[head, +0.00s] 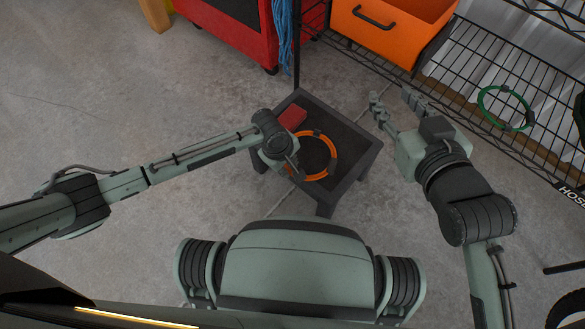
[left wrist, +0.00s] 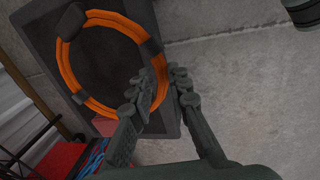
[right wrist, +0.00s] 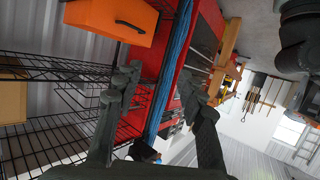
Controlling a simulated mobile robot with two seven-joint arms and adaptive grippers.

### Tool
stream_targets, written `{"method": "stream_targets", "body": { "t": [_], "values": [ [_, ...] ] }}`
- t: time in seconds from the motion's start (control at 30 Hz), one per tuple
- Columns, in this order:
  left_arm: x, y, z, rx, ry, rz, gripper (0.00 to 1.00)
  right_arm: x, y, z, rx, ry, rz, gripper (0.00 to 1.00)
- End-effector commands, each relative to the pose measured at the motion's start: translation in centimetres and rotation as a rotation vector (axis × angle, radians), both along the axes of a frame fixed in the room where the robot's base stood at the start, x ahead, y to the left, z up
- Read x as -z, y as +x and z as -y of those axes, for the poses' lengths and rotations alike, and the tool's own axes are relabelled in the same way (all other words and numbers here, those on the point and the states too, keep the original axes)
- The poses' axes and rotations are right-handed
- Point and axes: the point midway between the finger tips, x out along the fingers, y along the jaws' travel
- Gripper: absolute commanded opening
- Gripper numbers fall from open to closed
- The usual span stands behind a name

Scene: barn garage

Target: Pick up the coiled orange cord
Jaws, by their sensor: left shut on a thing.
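The coiled orange cord (head: 336,152), a ring with dark bands, is on a small dark table (head: 358,170). It also shows in the left wrist view (left wrist: 68,70). My left gripper (head: 294,170) is over the left side of the ring in the head view, partly hiding it. In the left wrist view the left gripper's fingers (left wrist: 164,80) are shut on the near edge of the coil. My right gripper (head: 392,97) is open and empty, to the right of the table; its fingers (right wrist: 160,82) are spread apart in the right wrist view.
A red object (head: 292,117) lies on the table beside the coil. A black wire rack (head: 480,65) with an orange bin (head: 385,32) and a green coil (head: 482,98) stands at the back right. A red cabinet (head: 235,38) is behind. The floor on the left is clear.

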Motion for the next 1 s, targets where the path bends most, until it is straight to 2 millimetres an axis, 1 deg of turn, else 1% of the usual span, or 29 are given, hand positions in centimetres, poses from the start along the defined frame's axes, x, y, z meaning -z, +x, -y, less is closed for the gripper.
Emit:
{"method": "stream_targets", "body": {
  "t": [0.03,0.1,0.2,0.3,0.47,0.67,1.0],
  "values": [
    [-0.8,-0.3,-1.7,-0.005,0.008,-0.002,0.0,0.9,-0.4,1.0,0.017,-0.028,-0.064,0.4],
    [-1.7,-0.5,-3.1,-0.005,0.008,-0.002,0.0,2.6,-1.2,2.4,0.041,-0.065,-0.155,0.4],
    [-2.9,-0.8,-5.1,-0.005,0.006,-0.001,0.0,4.7,-2.6,4.2,0.074,-0.11,-0.273,0.4],
    [-3.9,-1.1,-6.9,-0.005,0.008,-0.002,0.0,6.2,-4.0,5.8,0.102,-0.146,-0.373,0.4],
    [-5.2,-1.5,-9.0,-0.004,0.007,-0.002,0.0,7.8,-5.8,7.7,0.138,-0.186,-0.489,0.4],
    [-5.9,-1.7,-10.3,-0.003,0.006,-0.002,0.0,8.7,-7.1,8.7,0.159,-0.208,-0.558,0.4],
    [-6.0,-1.7,-10.4,-0.003,0.005,-0.001,0.0,8.8,-7.3,8.9,0.162,-0.21,-0.568,0.4]
  ]
}}
